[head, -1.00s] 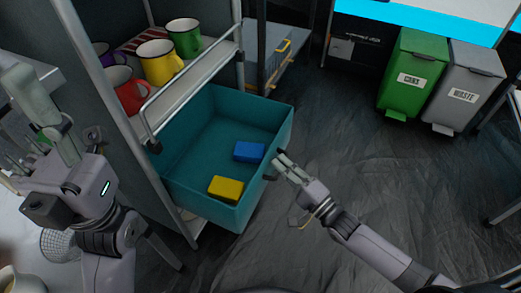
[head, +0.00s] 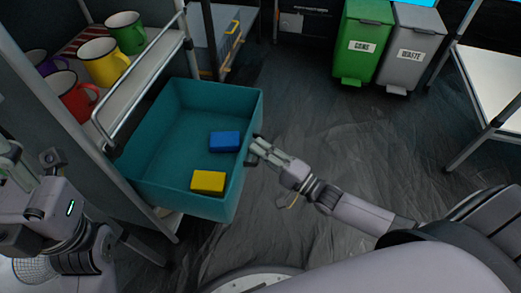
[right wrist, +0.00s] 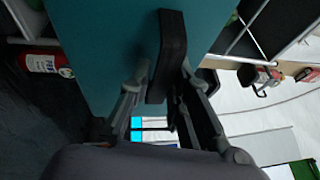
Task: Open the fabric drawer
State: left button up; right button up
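The teal fabric drawer (head: 180,190) is pulled far out of the shelf unit on the left in the head view. A blue block (head: 225,141) and a yellow block (head: 208,181) lie inside it. My right gripper (head: 257,150) is at the drawer's front wall. In the right wrist view the dark handle (right wrist: 172,45) on the teal front (right wrist: 105,50) sits between the fingers of my right gripper (right wrist: 165,80), which are closed on it. My left gripper (head: 10,160) is at the left edge of the head view, partly cut off, with its fingertips unclear.
Several mugs, including a yellow one (head: 104,62), stand on the shelf above the drawer, behind a metal rail (head: 145,80). A green bin (head: 362,42) and a grey bin (head: 411,50) stand at the back. A metal-legged table (head: 490,100) is at right. The middle floor is clear.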

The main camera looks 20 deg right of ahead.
jog(key=v, duration=1.2)
dwell(0.5)
